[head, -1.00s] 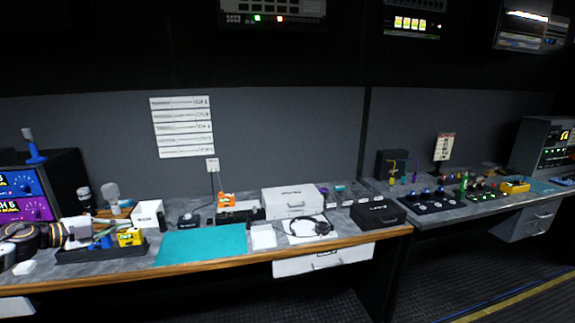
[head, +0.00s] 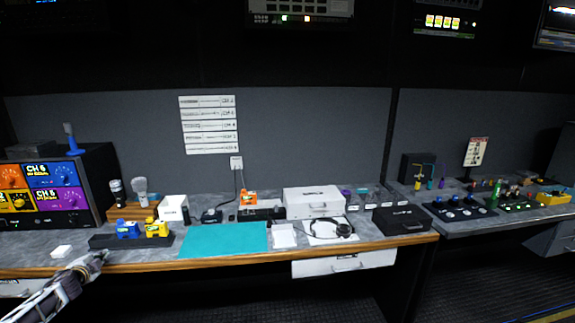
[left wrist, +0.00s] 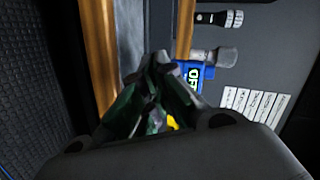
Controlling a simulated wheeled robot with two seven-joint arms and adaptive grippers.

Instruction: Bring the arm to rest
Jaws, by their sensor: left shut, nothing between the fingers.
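My left gripper (head: 94,260) comes in at the lower left of the head view, at the wooden front edge of the desk (head: 330,250). Its fingers are shut and empty, and they also show closed together in the left wrist view (left wrist: 160,65). It is close to a black tray (head: 103,242) that bears a blue block (head: 127,229) and a yellow block (head: 157,229). I cannot tell whether the fingertips touch the tray. In the left wrist view the blue block (left wrist: 206,71) lies beyond the fingers. My right gripper is out of view.
A white piece (head: 62,251) lies left of the tray. A teal mat (head: 225,240) is clear. Headphones (head: 343,229), a white box (head: 314,202) and a black case (head: 402,220) stand further right. A monitor unit (head: 60,190) and microphones (head: 140,189) are behind.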

